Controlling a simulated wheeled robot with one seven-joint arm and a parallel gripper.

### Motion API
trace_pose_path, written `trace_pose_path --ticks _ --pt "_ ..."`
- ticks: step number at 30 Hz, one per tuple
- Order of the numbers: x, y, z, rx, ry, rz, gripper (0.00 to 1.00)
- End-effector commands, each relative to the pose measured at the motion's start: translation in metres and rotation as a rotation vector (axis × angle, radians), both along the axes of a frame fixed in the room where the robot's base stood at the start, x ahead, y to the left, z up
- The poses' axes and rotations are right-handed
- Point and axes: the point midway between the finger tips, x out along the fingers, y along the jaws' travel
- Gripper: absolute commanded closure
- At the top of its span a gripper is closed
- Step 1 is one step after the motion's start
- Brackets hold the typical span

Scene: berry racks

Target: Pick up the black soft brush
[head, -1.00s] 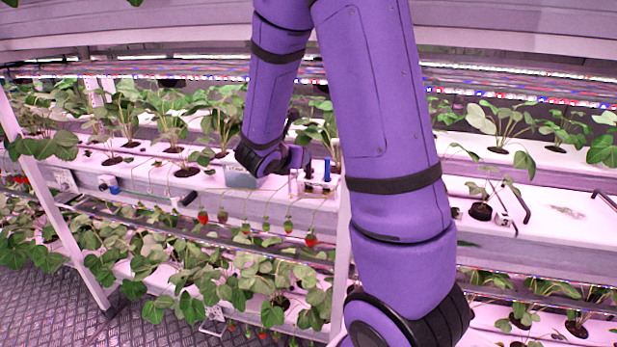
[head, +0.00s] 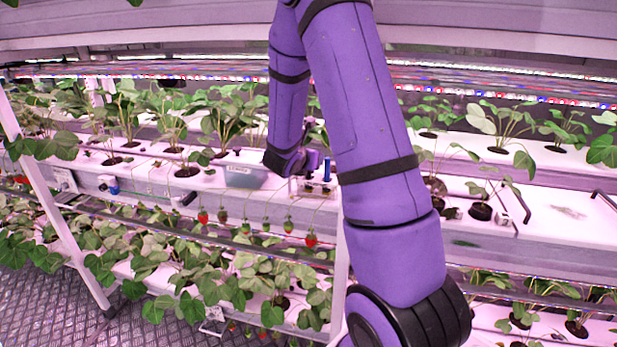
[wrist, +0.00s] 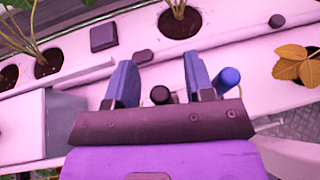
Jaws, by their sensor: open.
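My gripper (wrist: 158,64) is open, with its two blue fingers apart in the wrist view. A blue handle end (wrist: 228,80) stands just right of the right finger. In the head view my gripper (head: 311,162) is over the small holder (head: 315,187) on the white shelf, beside the upright blue handle (head: 326,168). The brush's bristles are hidden.
A grey bin (head: 245,176) stands left of the holder; it also shows in the wrist view (wrist: 65,118). Strawberry plants grow along the white shelf, and red berries (head: 311,240) hang below its front edge. Small dark blocks (wrist: 103,36) lie on the shelf.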

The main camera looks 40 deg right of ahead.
Motion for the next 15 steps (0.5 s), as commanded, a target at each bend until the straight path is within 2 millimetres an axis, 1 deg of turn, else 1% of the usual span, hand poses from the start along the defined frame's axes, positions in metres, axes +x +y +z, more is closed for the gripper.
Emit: trace_pose_path --ticks 7,8,9,11,12,14,15 --pt "0.0010 -0.0024 -0.0008 0.000 0.000 0.001 0.52" --pt "0.0010 -0.0023 -0.0007 0.000 0.000 0.001 0.54" --pt "0.0011 -0.0023 -0.0007 0.000 0.000 0.001 0.63" --pt "0.0010 -0.0022 -0.0007 0.000 0.000 0.001 0.77" --pt "0.0010 -0.0022 -0.0007 0.000 0.000 0.001 0.86" --pt "0.0010 -0.0021 -0.0006 0.000 0.000 0.001 1.00" --pt "0.0010 -0.0021 -0.0006 0.000 0.000 0.001 1.00"
